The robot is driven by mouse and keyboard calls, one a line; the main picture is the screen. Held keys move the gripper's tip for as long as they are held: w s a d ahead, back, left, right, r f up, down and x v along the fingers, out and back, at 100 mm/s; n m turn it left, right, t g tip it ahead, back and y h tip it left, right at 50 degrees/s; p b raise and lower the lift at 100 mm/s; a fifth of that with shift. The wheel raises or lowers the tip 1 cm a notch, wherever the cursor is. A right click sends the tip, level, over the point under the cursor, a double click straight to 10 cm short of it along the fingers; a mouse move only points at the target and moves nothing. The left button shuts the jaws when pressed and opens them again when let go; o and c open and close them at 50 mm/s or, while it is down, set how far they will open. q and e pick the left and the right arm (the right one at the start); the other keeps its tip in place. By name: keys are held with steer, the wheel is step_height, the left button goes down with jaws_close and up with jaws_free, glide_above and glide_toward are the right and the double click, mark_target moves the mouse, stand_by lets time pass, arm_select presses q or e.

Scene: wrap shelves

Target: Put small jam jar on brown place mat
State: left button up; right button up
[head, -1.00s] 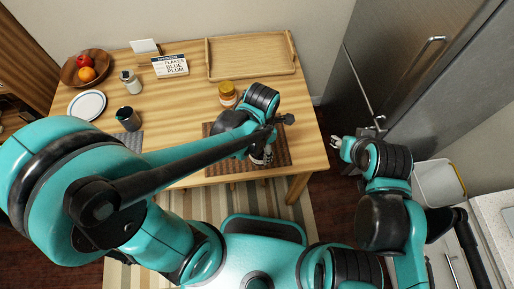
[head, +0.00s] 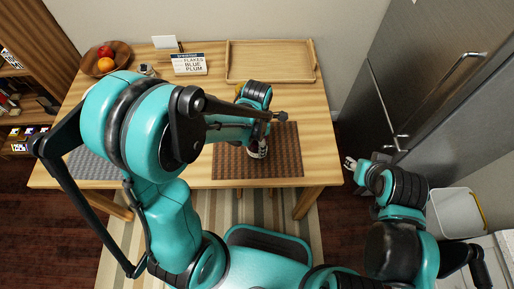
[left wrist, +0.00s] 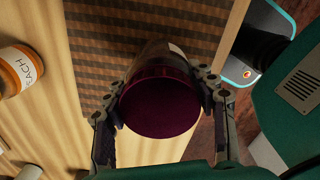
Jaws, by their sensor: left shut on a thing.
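The small jam jar (left wrist: 160,102), with a dark purple-red lid, is between the fingers of my left gripper (left wrist: 163,108) in the left wrist view, lid toward the camera. The brown place mat (left wrist: 90,30) lies behind it. I cannot tell whether the jar's base touches the mat. My right gripper (head: 350,163) is off the table's right side, too small to read.
A jar with an orange band and "EACH" on its label (left wrist: 18,70) stands beside the brown mat. A wooden tray (head: 270,78), a sign (head: 190,64) and a fruit bowl (head: 88,62) are at the back. A grey mat (head: 92,165) is left. The fridge (head: 425,65) stands right.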

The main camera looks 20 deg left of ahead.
arm_select(q)
step_height(320, 180, down, 3)
steer(key=shift+r+b, duration=0.1)
steer(key=shift+b, duration=0.35)
steer(key=shift+r, duration=0.1)
steer(key=shift+f, duration=0.2)
steer(key=o, duration=1.5)
